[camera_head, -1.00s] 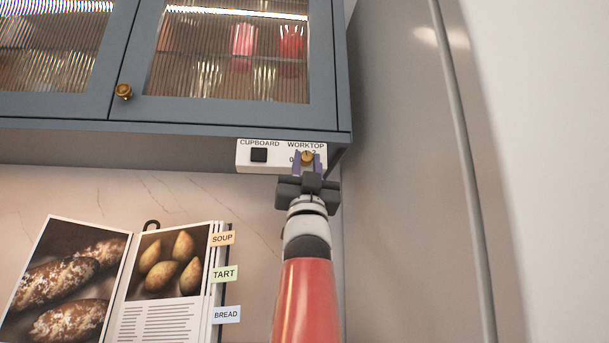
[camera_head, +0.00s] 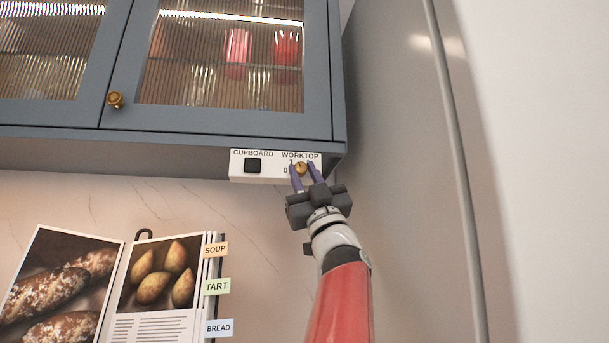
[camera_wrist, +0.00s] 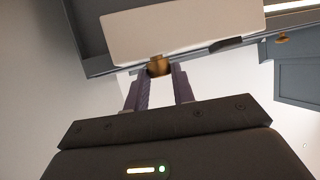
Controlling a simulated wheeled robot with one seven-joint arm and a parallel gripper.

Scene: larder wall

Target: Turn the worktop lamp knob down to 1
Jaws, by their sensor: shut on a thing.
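The worktop lamp knob (camera_head: 300,168) is a small round brass knob on the white switch panel (camera_head: 240,170) under the wall cupboard, below the word WORKTOP. A 0 shows at its left and a 1 above it. I cannot make out a pointer on the knob. My gripper (camera_head: 303,173) reaches up from below, tilted with its tips to the left. Its two purple fingers are shut on the knob, one on each side. In the wrist view the knob (camera_wrist: 158,66) sits between the fingertips (camera_wrist: 160,72), partly against the panel (camera_wrist: 180,32).
A black square CUPBOARD switch (camera_head: 252,165) is left of the knob. The blue-grey cupboard (camera_head: 220,118) overhangs the panel. An open cookbook (camera_head: 160,285) with tabs stands at lower left. A tall grey door with a long handle (camera_head: 455,150) is at right.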

